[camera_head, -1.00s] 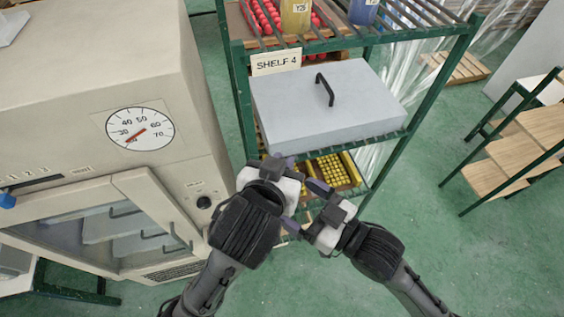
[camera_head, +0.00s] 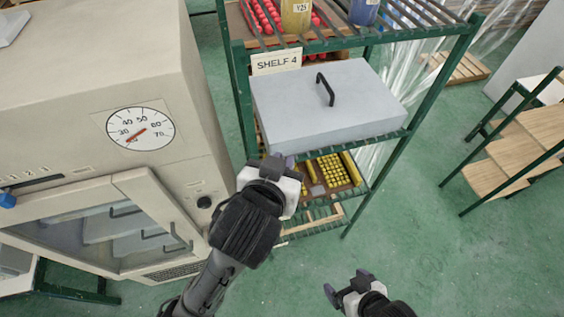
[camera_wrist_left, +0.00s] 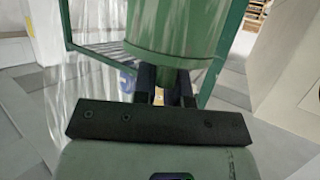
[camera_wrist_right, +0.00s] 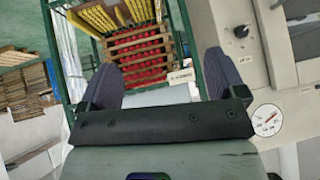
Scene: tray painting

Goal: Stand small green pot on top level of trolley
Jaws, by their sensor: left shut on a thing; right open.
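A green pot (camera_wrist_left: 175,35) fills the top middle of the left wrist view, with only part of its smooth round side visible. My left gripper (camera_wrist_left: 164,86) is shut on it. In the head view my left gripper (camera_head: 282,168) is in front of the rack, and its wrist hides the pot. My right gripper (camera_head: 347,281) is open and empty at the lower middle, apart from the left one. Its spread fingers also show in the right wrist view (camera_wrist_right: 162,80). A green-framed stand with wooden boards (camera_head: 535,130) is at the right; I cannot tell if it is the trolley.
A green rack (camera_head: 398,152) with a "SHELF 4" label holds a grey lidded box (camera_head: 325,100), yellow pieces below and red pieces above. A beige oven-like cabinet (camera_head: 80,80) with a dial stands at left. The green floor at lower right is clear.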

